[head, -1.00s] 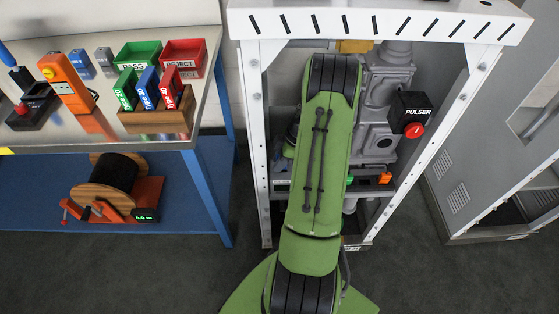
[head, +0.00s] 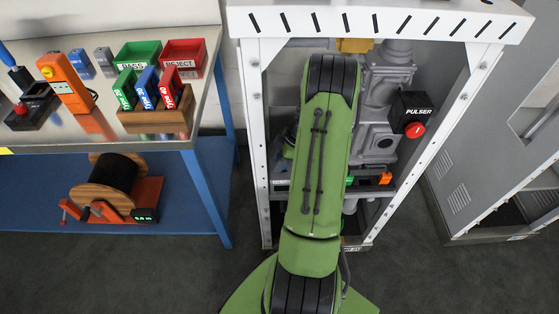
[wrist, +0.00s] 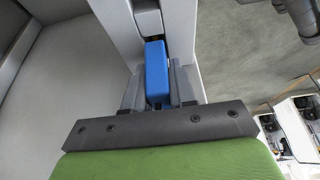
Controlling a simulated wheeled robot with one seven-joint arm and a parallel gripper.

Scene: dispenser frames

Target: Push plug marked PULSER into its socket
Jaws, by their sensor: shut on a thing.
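In the wrist view my gripper (wrist: 156,75) is shut on a blue block (wrist: 155,65), which sits between the two grey fingers. No marking shows on the block, so I cannot tell whether it is the PULSER plug. Its far end lies close to a pale grey upright part with a dark slot (wrist: 180,45); I cannot tell whether they touch. In the head view my arm hides the gripper and the block. A black box labelled PULSER (head: 411,109) with a red button (head: 414,130) is at the right inside the white frame. No socket can be made out clearly.
The white frame (head: 257,110) stands around my arm, with grey pump bodies (head: 385,75) inside. A green part (head: 349,181) and an orange part (head: 385,178) are on its lower shelf. A workbench (head: 205,115) is at left, a grey cabinet (head: 455,185) at right.

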